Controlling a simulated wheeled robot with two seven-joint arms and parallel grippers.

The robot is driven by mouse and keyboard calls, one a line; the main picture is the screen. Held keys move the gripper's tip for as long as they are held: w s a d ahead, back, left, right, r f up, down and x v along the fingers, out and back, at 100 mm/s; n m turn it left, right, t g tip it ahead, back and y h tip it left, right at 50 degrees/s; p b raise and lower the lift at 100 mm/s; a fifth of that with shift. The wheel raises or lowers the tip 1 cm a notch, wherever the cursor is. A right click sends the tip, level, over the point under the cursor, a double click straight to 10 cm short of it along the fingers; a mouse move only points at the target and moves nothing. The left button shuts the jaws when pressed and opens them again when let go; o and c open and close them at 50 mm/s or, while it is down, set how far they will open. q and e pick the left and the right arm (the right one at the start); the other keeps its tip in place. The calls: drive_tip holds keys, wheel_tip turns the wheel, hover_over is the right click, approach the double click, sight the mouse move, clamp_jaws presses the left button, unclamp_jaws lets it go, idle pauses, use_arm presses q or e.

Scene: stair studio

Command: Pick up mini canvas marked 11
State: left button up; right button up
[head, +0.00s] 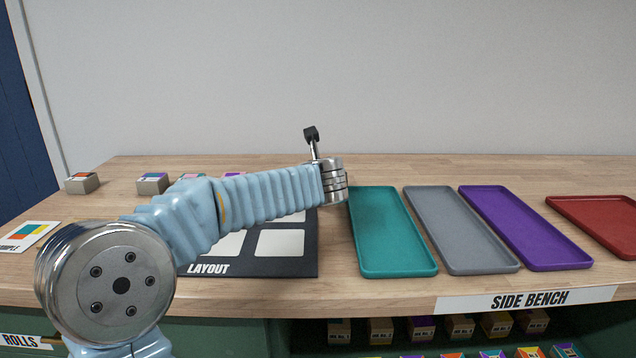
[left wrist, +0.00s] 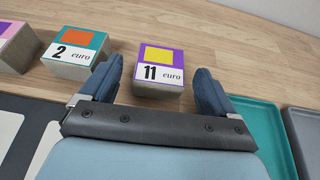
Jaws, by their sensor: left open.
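The mini canvas marked 11 (left wrist: 158,72) is a small block with a purple top, a yellow square and a white label reading "11 euro". It stands on the wooden bench in the left wrist view. My left gripper (left wrist: 155,84) is open, its dark blue fingers apart on either side of the block's near part. I see no firm contact. In the head view my left arm and metal wrist hide the fingers, and I cannot make out the 11 block there. My right gripper is in neither view.
The canvas marked 2 (left wrist: 73,52) stands just left of the 11. A dark layout board (head: 305,262) lies under my arm. Teal (head: 390,230), grey (head: 455,230) and purple (head: 520,228) trays lie empty to the right, with a red tray (head: 600,222) farther right.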

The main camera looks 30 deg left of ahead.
use_arm(q)
drive_tip(key=shift+x, duration=1.15)
drive_tip(key=c, duration=1)
drive_tip(key=shift+r, duration=0.1)
drive_tip(key=shift+c, duration=0.2)
